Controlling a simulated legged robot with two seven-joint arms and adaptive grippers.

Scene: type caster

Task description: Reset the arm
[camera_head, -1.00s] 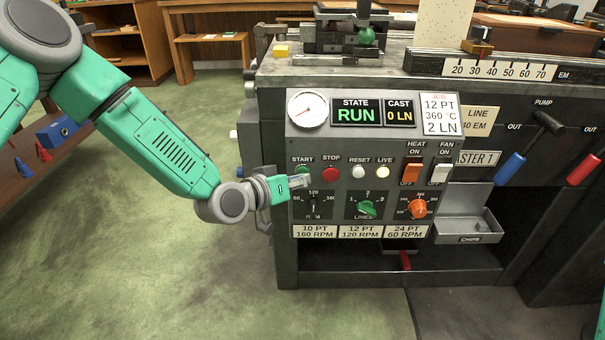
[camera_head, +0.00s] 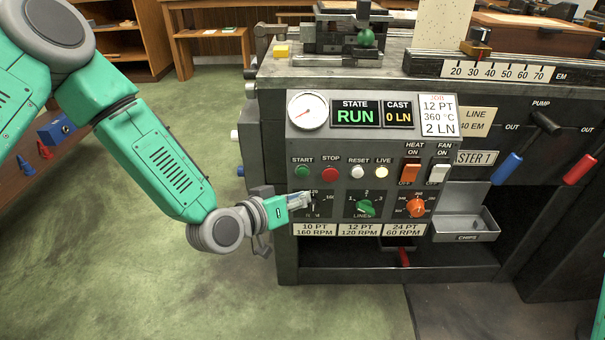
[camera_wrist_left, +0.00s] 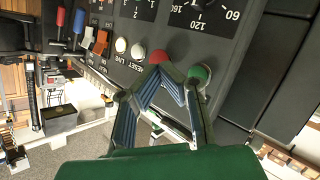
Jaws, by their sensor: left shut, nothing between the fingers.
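My left arm comes in from the left in the head view. Its gripper (camera_head: 302,200) is shut and empty in front of the control panel (camera_head: 335,180), over the left part of the RPM dial (camera_head: 316,201). The green START button (camera_head: 302,171) and red STOP button (camera_head: 330,172) show just above it. In the left wrist view the gripper's fingers (camera_wrist_left: 172,75) come together near the red STOP button (camera_wrist_left: 158,56) and the green START button (camera_wrist_left: 201,72). I cannot tell if they touch the panel. My right gripper is out of view.
The panel has a green LINES knob (camera_head: 366,209), an orange knob (camera_head: 416,207), and heat (camera_head: 411,169) and fan (camera_head: 439,171) switches. A metal chips tray (camera_head: 465,226) sticks out at right. Open green floor (camera_head: 190,290) lies left of the machine.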

